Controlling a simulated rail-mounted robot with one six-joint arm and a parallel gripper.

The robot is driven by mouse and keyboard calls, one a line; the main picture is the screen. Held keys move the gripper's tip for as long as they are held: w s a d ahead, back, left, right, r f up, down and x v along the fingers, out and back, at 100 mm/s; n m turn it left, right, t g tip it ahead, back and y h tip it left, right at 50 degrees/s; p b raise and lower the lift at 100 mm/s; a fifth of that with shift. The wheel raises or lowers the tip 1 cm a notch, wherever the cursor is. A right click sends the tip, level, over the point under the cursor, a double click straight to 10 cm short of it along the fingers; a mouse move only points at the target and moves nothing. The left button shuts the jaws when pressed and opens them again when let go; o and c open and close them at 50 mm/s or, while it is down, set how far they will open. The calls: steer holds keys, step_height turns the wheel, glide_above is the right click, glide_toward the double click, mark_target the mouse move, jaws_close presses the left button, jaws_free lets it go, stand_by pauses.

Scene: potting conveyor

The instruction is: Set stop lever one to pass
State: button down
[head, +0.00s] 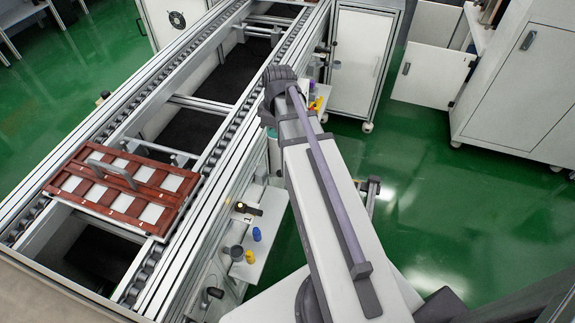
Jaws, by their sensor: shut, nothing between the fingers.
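A small dark handle with a yellowish end (247,208) sticks out from the near side of the conveyor (215,178), and a dark knob (213,294) sits lower down the same side. Either may be a stop lever; no number or pass mark is readable, so I cannot tell which is lever one or how it is set. My arm rises from the lower right to a dark joint at the conveyor's right rail. My gripper is not visible.
A brown tray of pale squares with a grey handle (122,178) rests across the conveyor rails. A shelf (262,240) beside the conveyor holds a blue bottle (256,234) and a yellow one (250,257). White cabinets (362,62) stand behind. Green floor is open at right.

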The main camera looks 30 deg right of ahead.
steer(key=f+b, duration=0.4)
steer(key=s+f+b, duration=0.1)
steer(key=f+b, duration=0.8)
steer(key=shift+s+a+f+b, duration=0.2)
steer(key=shift+s+f+b, duration=0.1)
steer(key=shift+b, duration=0.05)
steer(key=shift+r, duration=0.1)
steer(key=shift+d, duration=0.15)
